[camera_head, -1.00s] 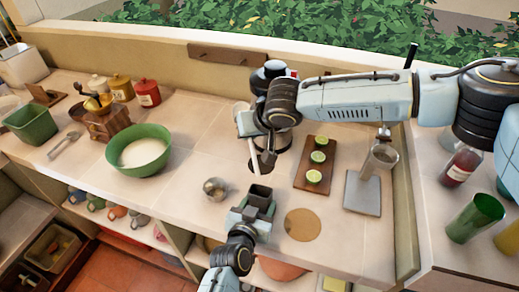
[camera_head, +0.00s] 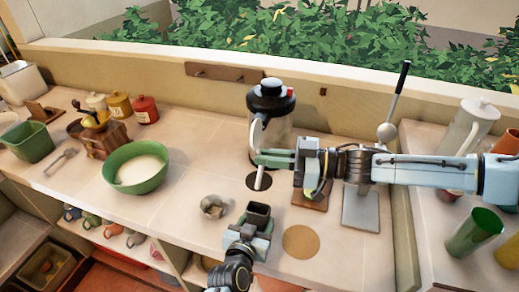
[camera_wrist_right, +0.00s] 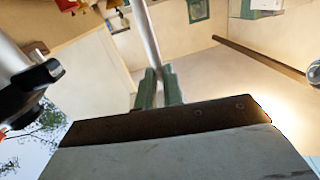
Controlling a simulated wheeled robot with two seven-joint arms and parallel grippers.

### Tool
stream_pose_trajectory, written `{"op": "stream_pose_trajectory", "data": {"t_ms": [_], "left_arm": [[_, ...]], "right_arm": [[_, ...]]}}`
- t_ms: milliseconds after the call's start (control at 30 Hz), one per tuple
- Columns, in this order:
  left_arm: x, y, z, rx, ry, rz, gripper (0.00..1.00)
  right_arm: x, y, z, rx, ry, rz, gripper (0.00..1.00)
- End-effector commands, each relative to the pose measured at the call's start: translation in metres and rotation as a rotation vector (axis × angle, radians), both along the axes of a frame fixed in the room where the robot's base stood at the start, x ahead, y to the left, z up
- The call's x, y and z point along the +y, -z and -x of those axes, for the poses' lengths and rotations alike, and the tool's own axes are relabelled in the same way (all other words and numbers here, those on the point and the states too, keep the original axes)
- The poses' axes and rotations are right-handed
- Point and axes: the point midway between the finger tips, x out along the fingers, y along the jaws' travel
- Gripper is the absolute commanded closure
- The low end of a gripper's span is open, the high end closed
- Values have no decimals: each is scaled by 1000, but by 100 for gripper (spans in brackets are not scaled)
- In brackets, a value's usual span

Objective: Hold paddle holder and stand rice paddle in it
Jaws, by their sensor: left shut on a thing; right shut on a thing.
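The paddle holder (camera_head: 258,216) is a small dark, square, open-topped box. My left gripper (camera_head: 254,232) is shut on it near the counter's front edge. In the right wrist view the paddle (camera_wrist_right: 147,35) runs as a pale stick from between the green fingertips (camera_wrist_right: 158,92).
A glass jug with a black lid (camera_head: 270,97) stands close behind the paddle. A lever press (camera_head: 361,210) and a wooden board (camera_head: 310,201) lie under my right arm. A small metal pot (camera_head: 213,207), a round mat (camera_head: 301,242) and a green bowl (camera_head: 137,168) flank the holder.

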Motion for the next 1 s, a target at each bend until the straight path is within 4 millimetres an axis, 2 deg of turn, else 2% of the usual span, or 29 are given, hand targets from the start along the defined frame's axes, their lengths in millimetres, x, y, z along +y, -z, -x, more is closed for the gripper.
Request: {"op": "stream_pose_trajectory", "data": {"t_ms": [267, 1000], "left_arm": [[0, 1, 0, 2, 0, -2, 70], [0, 1, 0, 2, 0, -2, 70]], "right_arm": [[-4, 5, 8, -5, -31, -22, 100], [-4, 56, 7, -4, -29, -21, 100]]}}
